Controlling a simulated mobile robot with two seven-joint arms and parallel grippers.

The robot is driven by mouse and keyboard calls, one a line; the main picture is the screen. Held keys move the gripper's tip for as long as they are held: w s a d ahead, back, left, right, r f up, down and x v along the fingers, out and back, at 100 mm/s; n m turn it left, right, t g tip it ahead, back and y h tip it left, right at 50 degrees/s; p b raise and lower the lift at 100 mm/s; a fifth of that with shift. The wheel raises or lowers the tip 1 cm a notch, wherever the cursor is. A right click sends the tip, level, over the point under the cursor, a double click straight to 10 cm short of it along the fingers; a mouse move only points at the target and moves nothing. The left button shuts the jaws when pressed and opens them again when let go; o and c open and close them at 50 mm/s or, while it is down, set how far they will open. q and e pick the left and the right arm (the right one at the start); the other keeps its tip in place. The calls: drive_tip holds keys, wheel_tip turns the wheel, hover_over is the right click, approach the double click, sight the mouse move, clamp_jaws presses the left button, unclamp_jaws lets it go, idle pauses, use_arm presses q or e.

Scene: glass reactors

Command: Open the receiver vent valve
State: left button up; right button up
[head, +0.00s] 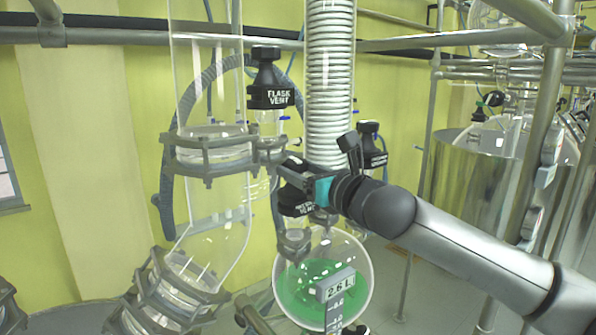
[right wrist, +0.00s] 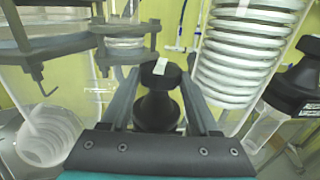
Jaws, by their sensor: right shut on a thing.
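The receiver vent valve (head: 297,208) is a black knob with white lettering, partly covered by my gripper in the head view. It sits above the round glass receiver (head: 350,262) that holds green liquid. My right gripper (head: 287,171) reaches in from the right and is shut on this knob. In the right wrist view the black knob (right wrist: 157,108), with a white mark on its top, stands between the two fingers (right wrist: 160,90). How far the valve is turned cannot be told. My left gripper is not in view.
A second black knob, labelled FLASK VENT (head: 268,92), stands above and left of my gripper. A coiled glass condenser (head: 330,80) rises just behind it. Another black cap (head: 371,145) is to the right. Clamped glass columns (head: 210,150) stand at left, and metal rails cross behind.

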drive_tip(key=shift+w+d+r+n+g+y, duration=0.1)
drive_tip(key=shift+d+n+g+y, duration=0.05)
drive_tip(key=shift+n+g+y, duration=0.6)
drive_tip(key=shift+w+d+n+g+y, duration=0.15)
drive_tip(key=shift+n+g+y, duration=0.35)
drive_tip(key=shift+y, duration=0.35)
drive_tip(key=shift+w+d+n+g+y+b, duration=0.15)
drive_tip(key=shift+n+g+y+b, duration=0.7)
drive_tip(key=shift+n+g+y, duration=1.2)
drive_tip(key=shift+g+h, duration=0.35)
drive_tip(key=shift+g, duration=0.15)
drive_tip(key=o, duration=1.4)
drive_tip(key=shift+m+t+h, duration=0.3)
drive_tip(key=shift+m+t, duration=0.2)
drive_tip(key=shift+t, duration=0.2)
drive_tip(key=shift+s+a+m+t+h+p, duration=0.1)
drive_tip(key=shift+m+t+h+p, duration=0.2)
drive_tip(key=shift+m+t+h, duration=0.25)
drive_tip(key=shift+s+a+m+t+h+p, duration=0.1)
drive_tip(key=shift+m+t+h+p, duration=0.25)
drive_tip(key=shift+m+t, duration=0.3)
drive_tip(key=shift+s+a+f+m+t+h, duration=0.1)
drive_tip(key=shift+a+f+m+t+h, duration=0.1)
drive_tip(key=shift+m+t+h, duration=0.6)
